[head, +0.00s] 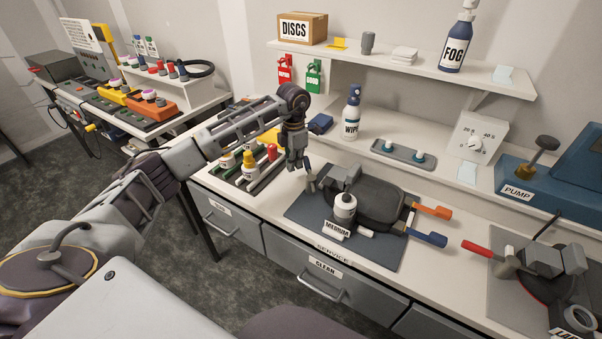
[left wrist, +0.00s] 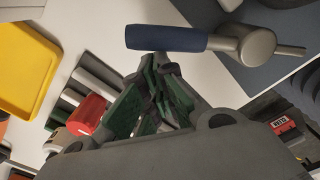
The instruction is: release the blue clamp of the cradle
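The cradle stands on a dark grey mat (head: 304,211) on the bench and holds a black mask-like part (head: 378,200). At its left side is a clamp lever; the left wrist view shows its dark blue handle (left wrist: 166,38) and round metal hub (left wrist: 250,44). In the head view this lever (head: 309,179) is small, just below my left gripper (head: 298,167). In the left wrist view my left fingers (left wrist: 158,68) look close together and empty, with their tips right beside the handle. I cannot tell whether they touch it. My right gripper is out of view.
An orange handle (head: 432,211) and another blue handle (head: 428,238) stick out at the cradle's right. A white-capped bottle (head: 345,207) stands at the cradle's front. A rack with bottles (head: 250,165) lies left of my gripper. A red-handled lever (head: 476,248) is farther right.

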